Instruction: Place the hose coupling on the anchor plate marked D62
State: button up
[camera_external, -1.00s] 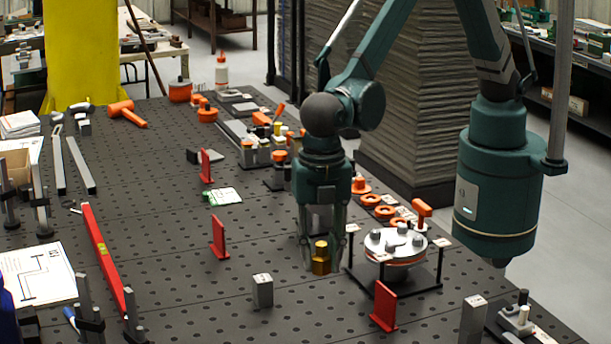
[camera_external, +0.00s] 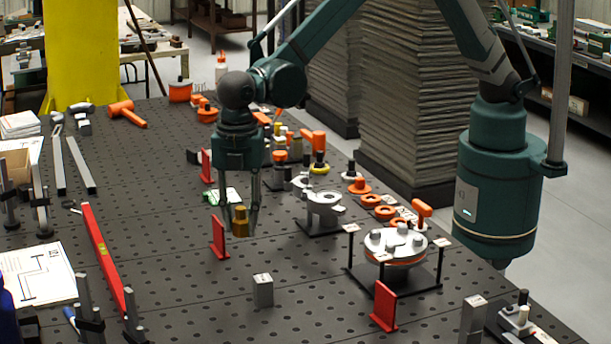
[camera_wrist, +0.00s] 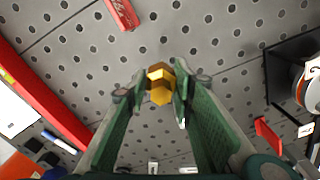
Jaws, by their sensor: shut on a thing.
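The hose coupling is a brass, hex-sided piece (camera_external: 240,222). My gripper (camera_external: 239,215) is shut on it and holds it above the perforated table, just right of a red upright plate (camera_external: 219,237). In the wrist view the brass coupling (camera_wrist: 160,84) sits between the two green fingertips (camera_wrist: 158,90), with bare table around it. I cannot read a D62 mark in any view, so I cannot tell which thing is the anchor plate. A small grey block with a marked top (camera_external: 263,290) stands on the table in front of my gripper.
A round flanged assembly on a black stand (camera_external: 395,245) and a grey ring-shaped fitting (camera_external: 324,208) stand to the right. A red plate (camera_external: 384,306) stands in front. A long red level (camera_external: 104,256) lies at left. The table between level and grey block is clear.

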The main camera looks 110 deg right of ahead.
jog(key=w+d+m, duration=0.2)
jog(key=w+d, duration=0.1)
jog(key=d, duration=1.8)
jog(key=m+b, duration=0.2)
jog(key=m, duration=0.5)
send_near(193, 157)
jog(key=s+d+r, duration=0.2)
jog(key=s+d, duration=0.1)
jog(key=s, duration=0.1)
jog(key=shift+s+d+r, duration=0.25)
jog(key=shift+s+r, duration=0.1)
jog(key=shift+r, duration=0.05)
jog(key=shift+f, duration=3.15)
jog(key=shift+f+p, duration=0.3)
jog(key=shift+f, duration=1.55)
